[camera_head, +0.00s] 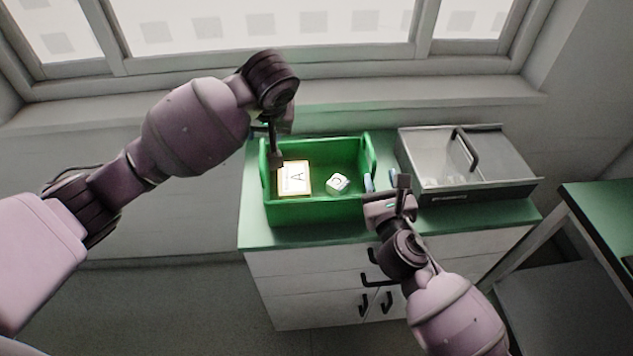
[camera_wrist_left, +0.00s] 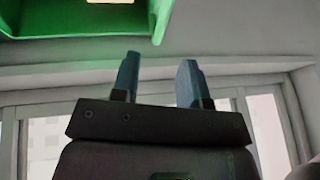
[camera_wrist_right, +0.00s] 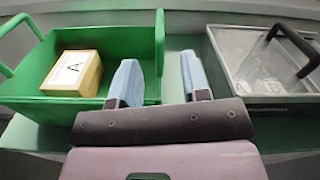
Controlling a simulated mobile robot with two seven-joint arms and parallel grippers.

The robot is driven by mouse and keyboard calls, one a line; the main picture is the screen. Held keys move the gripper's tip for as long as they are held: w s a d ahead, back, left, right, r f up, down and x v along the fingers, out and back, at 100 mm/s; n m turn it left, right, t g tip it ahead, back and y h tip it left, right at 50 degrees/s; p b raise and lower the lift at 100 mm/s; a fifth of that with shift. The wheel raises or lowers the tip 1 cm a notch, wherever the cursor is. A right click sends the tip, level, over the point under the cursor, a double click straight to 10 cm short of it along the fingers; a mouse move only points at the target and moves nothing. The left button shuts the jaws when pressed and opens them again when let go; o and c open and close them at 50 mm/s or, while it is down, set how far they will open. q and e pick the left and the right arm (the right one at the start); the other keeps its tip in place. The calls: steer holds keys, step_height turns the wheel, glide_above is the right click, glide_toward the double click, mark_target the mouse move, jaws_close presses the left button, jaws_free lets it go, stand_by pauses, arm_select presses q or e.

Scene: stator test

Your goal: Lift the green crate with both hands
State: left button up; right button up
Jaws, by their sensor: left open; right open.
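The green crate (camera_head: 315,212) stands upright on the green-topped cabinet, with a raised handle at each end. It holds a yellow-and-white block marked A (camera_head: 294,178) and a small white lettered cube (camera_head: 338,183). My left gripper (camera_head: 275,150) is over the crate's left end; in the left wrist view its fingers (camera_wrist_left: 158,80) are apart and empty, with part of the crate (camera_wrist_left: 40,30) beyond them. My right gripper (camera_head: 385,188) is at the crate's right front corner, open. In the right wrist view its fingers (camera_wrist_right: 160,85) point toward the crate's right end (camera_wrist_right: 158,60); contact cannot be told.
A grey clear-sided bin (camera_head: 430,165) with a dark handle stands right of the crate, close to my right gripper. The cabinet top (camera_head: 470,215) is bare along its front edge. A window (camera_head: 260,25) is behind, and another green-topped table (camera_head: 605,205) is at the right.

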mark_target(262, 147)
arm_select(q)
steer(key=x, duration=0.8)
steer(key=shift+w+a+f, duration=0.1)
steer(key=shift+w+f, duration=0.05)
steer(key=shift+f, duration=0.1)
arm_select(e)
steer(key=w, duration=0.2)
steer(key=w+a, duration=0.1)
steer(key=w, duration=0.5)
steer(key=shift+w+a, duration=0.15)
steer(key=shift+w, duration=0.05)
arm_select(q)
steer(key=c, duration=0.7)
arm_select(e)
steer(key=c, duration=0.7)
arm_select(q)
jaws_close()
arm_select(e)
jaws_close()
